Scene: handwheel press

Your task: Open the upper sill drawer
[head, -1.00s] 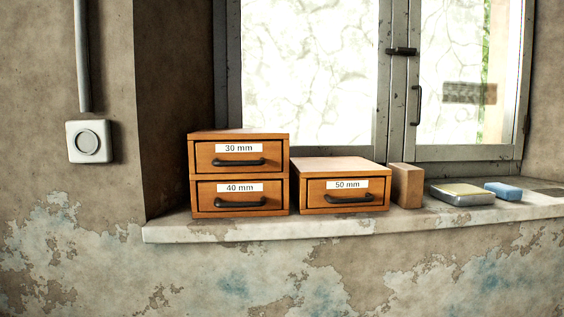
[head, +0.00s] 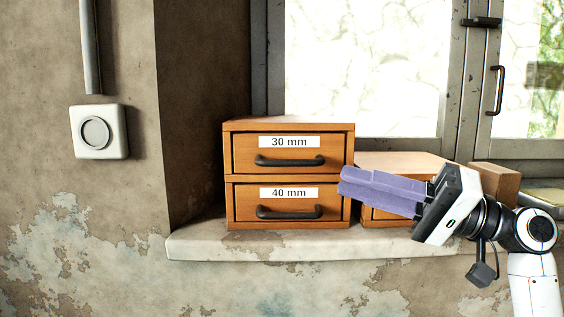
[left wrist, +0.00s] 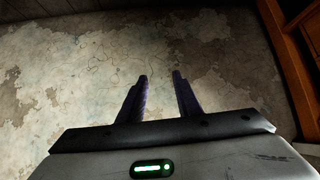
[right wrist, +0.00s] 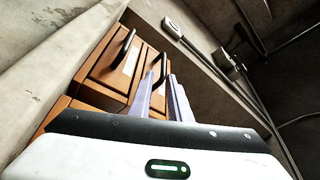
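The upper sill drawer (head: 292,153), labelled 30 mm, sits shut in an orange wooden cabinet on the window sill. Its dark bar handle (head: 290,161) is below the label. The lower drawer (head: 288,203), labelled 40 mm, is shut too. My right gripper (head: 342,184) is in front of the cabinet's right edge, pointing left, its purple fingers apart from both handles. In the right wrist view its fingers (right wrist: 162,88) show a gap with nothing between them, and the drawers lie beyond. My left gripper (left wrist: 160,78) is open and empty, facing a worn wall; it is not in the head view.
A single-drawer cabinet (head: 400,163) stands right of the stack, partly hidden by my right gripper. A wooden block (head: 497,181) is beside it. The stone sill (head: 215,245) has bare room at the left. A round wall switch (head: 97,132) is far left.

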